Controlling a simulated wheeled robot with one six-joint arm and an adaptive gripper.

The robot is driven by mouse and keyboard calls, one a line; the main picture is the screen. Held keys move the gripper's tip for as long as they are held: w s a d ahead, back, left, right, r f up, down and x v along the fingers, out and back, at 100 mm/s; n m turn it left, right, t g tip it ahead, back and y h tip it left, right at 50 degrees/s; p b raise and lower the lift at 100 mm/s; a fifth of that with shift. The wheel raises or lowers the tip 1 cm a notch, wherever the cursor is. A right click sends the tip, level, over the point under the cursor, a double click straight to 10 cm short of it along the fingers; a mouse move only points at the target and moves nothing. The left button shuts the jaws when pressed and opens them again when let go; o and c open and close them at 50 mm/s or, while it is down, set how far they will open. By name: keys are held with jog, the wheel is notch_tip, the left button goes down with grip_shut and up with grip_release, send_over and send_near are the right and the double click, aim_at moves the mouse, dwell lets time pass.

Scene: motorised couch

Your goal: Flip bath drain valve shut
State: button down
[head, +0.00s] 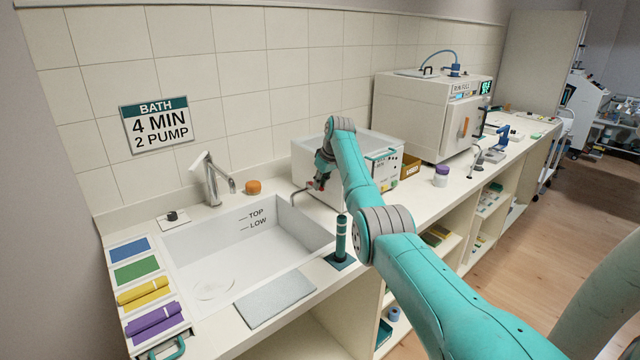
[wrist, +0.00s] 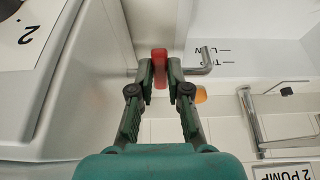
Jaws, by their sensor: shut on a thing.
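The bath (head: 318,155) is a white open-topped box on the counter, right of the sink. Its drain pipe (head: 297,194) sticks out low on the left side and bends over the sink; the bent metal end also shows in the wrist view (wrist: 207,62). The red drain valve handle (wrist: 159,68) sits on this pipe and looks crosswise to it in the wrist view. My gripper (wrist: 160,72) is shut on the red handle, one finger on each side. In the head view my gripper (head: 321,172) is small and partly hides the valve.
The sink (head: 215,262) with TOP and LOW marks lies left of the bath. A tap (head: 212,180) and an orange cap (head: 253,187) stand behind it. A dark green post (head: 341,238) stands at the counter's front, near my arm.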

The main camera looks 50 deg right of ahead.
jog(key=c, duration=1.1)
grip_release()
jog(key=v, duration=1.2)
